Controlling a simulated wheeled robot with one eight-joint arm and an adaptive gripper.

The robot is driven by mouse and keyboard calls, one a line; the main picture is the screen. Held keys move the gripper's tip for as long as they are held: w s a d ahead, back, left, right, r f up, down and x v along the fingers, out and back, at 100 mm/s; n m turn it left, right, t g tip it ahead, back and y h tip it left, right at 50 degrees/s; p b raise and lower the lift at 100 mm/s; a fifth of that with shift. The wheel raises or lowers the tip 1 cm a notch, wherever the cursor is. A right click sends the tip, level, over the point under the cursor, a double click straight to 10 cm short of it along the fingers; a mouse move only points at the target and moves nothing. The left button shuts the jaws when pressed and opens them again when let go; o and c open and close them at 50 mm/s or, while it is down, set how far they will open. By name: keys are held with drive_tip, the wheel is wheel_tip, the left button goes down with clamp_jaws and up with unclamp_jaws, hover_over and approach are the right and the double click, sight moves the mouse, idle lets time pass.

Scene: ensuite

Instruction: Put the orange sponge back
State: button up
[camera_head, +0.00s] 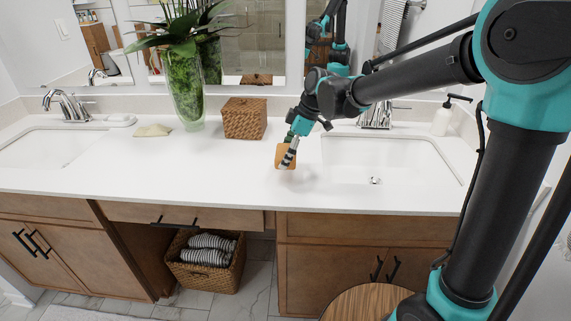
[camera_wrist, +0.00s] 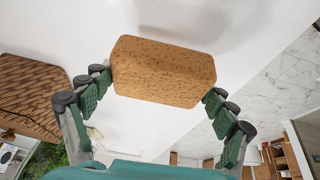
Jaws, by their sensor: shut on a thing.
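The orange sponge (camera_wrist: 163,72) is a speckled block held between the two fingers of my gripper (camera_wrist: 160,85) in the wrist view. In the head view the sponge (camera_head: 285,156) shows at the tip of my gripper (camera_head: 288,154), over the white counter (camera_head: 230,182), between the woven box and the right sink. My gripper is shut on it. A shadow lies on the white surface near it in the wrist view. I cannot tell whether the sponge touches the counter.
A woven box (camera_head: 244,119) and a glass vase with plants (camera_head: 184,88) stand behind. The sinks are left (camera_head: 45,148) and right (camera_head: 385,160). A soap dispenser (camera_head: 441,119) stands far right. A basket of towels (camera_head: 184,275) is below.

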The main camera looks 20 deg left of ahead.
drive_tip(key=shift+f, duration=1.95)
drive_tip(key=o, duration=1.4)
drive_tip(key=shift+f, duration=0.1)
drive_tip(key=v, duration=1.2)
